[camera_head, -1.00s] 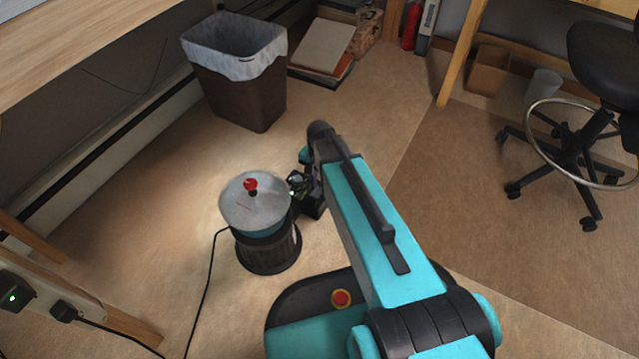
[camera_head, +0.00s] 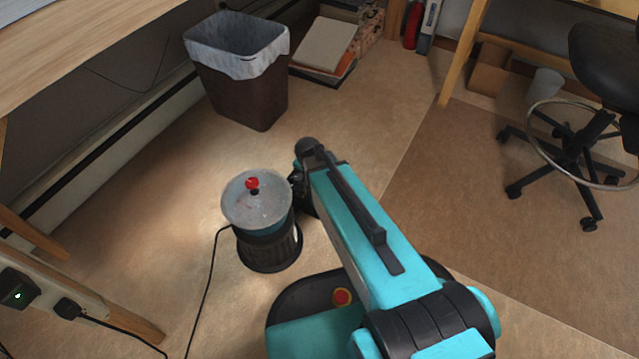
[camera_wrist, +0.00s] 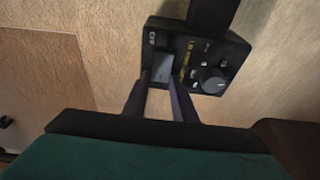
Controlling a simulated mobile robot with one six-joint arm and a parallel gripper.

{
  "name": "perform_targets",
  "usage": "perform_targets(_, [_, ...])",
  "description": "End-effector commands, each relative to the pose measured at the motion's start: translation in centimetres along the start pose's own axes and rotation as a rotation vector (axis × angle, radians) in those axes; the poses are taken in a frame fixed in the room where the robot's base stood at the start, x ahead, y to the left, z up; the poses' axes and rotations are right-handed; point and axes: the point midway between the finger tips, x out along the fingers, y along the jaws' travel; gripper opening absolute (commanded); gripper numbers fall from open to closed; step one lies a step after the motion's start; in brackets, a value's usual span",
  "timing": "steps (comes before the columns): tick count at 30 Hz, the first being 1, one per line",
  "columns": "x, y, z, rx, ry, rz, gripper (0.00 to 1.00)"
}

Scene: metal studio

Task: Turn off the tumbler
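The tumbler (camera_head: 258,205) stands on the floor left of my arm in the head view, with a clear-looking lid, a red knob on top and a dark ribbed base. Its black control box (camera_wrist: 215,52) fills the upper middle of the wrist view, with a grey rocker switch (camera_wrist: 162,67) at left and a round dial (camera_wrist: 213,82) at right. My gripper (camera_wrist: 161,82) has its two dark fingers apart, with their tips close to the switch's lower edge. Whether they touch it is unclear. The fingers are hidden behind my arm in the head view.
A power cord (camera_head: 207,285) runs from the tumbler across the floor. A lined waste bin (camera_head: 240,85) stands behind it. A wheeled chair (camera_head: 590,120) is at right. A wooden table leg (camera_head: 130,322) is at lower left. Floor between bin and tumbler is clear.

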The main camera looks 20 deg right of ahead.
Motion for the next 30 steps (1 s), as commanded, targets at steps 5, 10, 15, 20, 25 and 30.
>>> perform_targets(5, [0.0, 0.0, 0.0, 0.0, 0.0, 0.0, 0.42])
perform_targets(10, [0.0, 0.0, 0.0, 0.0, 0.0, 0.0, 0.42])
perform_targets(15, [-0.4, 0.0, 0.0, -0.001, 0.0, 0.0, 0.42])
perform_targets(20, [-1.6, 0.0, 0.0, -0.001, 0.0, -0.001, 0.42])
perform_targets(25, [-3.9, 0.0, -0.1, -0.001, 0.001, -0.002, 0.42])
perform_targets(30, [-6.6, 0.1, -0.1, -0.001, 0.001, -0.002, 0.42])
